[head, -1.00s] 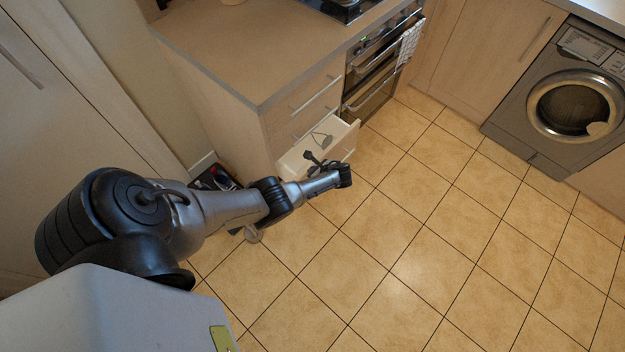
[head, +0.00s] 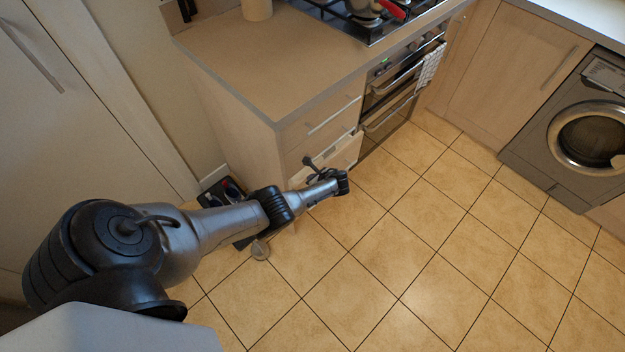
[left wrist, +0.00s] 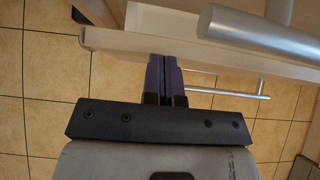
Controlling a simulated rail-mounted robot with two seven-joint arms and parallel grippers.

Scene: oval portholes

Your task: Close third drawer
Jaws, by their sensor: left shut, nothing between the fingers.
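The third drawer (head: 343,152) is in the drawer unit under the worktop corner. It stands slightly out, with a pale strip of it showing in the head view. In the left wrist view, a drawer front's edge (left wrist: 115,40) runs across the top, with a pale surface behind it. My left gripper (left wrist: 165,62) is shut and empty, its fingertips at that front; I cannot tell if they touch. A bar handle (left wrist: 225,93) shows lower down and a larger, closer handle (left wrist: 260,38) at top right. In the head view my left arm hides the lower drawers. My right gripper is not in view.
The oven (head: 390,100) stands right of the drawers, with a towel (head: 430,65) on it. A washing machine (head: 580,140) is at the right. The tiled floor (head: 430,250) is clear.

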